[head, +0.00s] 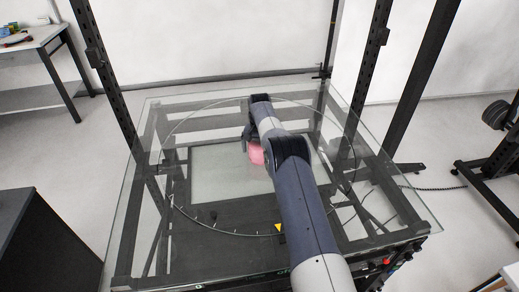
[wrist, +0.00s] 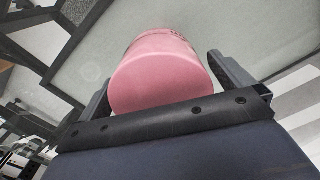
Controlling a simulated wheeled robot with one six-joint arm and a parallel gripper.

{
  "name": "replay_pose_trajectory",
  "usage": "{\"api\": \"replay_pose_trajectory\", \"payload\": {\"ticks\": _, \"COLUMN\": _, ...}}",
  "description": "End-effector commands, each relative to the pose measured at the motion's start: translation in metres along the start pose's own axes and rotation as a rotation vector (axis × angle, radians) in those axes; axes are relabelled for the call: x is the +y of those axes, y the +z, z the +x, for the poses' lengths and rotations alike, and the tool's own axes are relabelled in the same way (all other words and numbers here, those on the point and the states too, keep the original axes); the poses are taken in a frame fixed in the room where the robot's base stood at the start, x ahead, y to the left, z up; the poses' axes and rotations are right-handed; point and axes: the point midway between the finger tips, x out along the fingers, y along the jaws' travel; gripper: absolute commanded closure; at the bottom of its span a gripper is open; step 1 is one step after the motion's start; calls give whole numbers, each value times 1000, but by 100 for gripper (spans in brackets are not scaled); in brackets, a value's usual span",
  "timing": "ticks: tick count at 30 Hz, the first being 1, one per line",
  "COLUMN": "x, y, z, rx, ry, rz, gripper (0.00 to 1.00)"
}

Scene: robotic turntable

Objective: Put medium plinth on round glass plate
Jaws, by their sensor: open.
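The pink plinth (head: 257,153) is a short round cylinder and shows near the middle of the round glass plate (head: 212,172), partly hidden by my arm. In the wrist view the pink plinth (wrist: 160,72) stands between the two fingers, with its flat end facing the camera. My gripper (head: 250,137) is open around it, and it also shows in the wrist view (wrist: 163,80) with one finger on each side. A gap shows at the right finger; contact at the left finger is unclear. I cannot tell whether the plinth touches the glass.
The plate lies within a larger square glass top (head: 128,215) on a dark frame. Dark uprights (head: 368,75) rise at the back corners. A black cabinet (head: 45,240) stands at the left front, and a side table (head: 30,42) at the far left. Most of the plate looks clear.

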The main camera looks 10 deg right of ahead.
Motion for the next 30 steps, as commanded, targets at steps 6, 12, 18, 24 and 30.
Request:
{"api": "replay_pose_trajectory", "payload": {"ticks": 6, "x": 0, "y": -1, "z": -19, "rx": 4, "ry": -2, "rz": 0, "gripper": 0}}
{"api": "replay_pose_trajectory", "payload": {"ticks": 12, "x": -1, "y": -1, "z": -66, "rx": 6, "ry": -2, "rz": 0, "gripper": 0}}
{"api": "replay_pose_trajectory", "payload": {"ticks": 18, "x": 0, "y": 0, "z": -109, "rx": 1, "ry": 0, "rz": 0, "gripper": 0}}
{"api": "replay_pose_trajectory", "payload": {"ticks": 24, "x": 0, "y": 0, "z": -121, "rx": 0, "ry": 0, "rz": 0, "gripper": 0}}
{"api": "replay_pose_trajectory", "payload": {"ticks": 30, "x": 0, "y": 0, "z": -123, "rx": 0, "ry": 0, "rz": 0, "gripper": 0}}
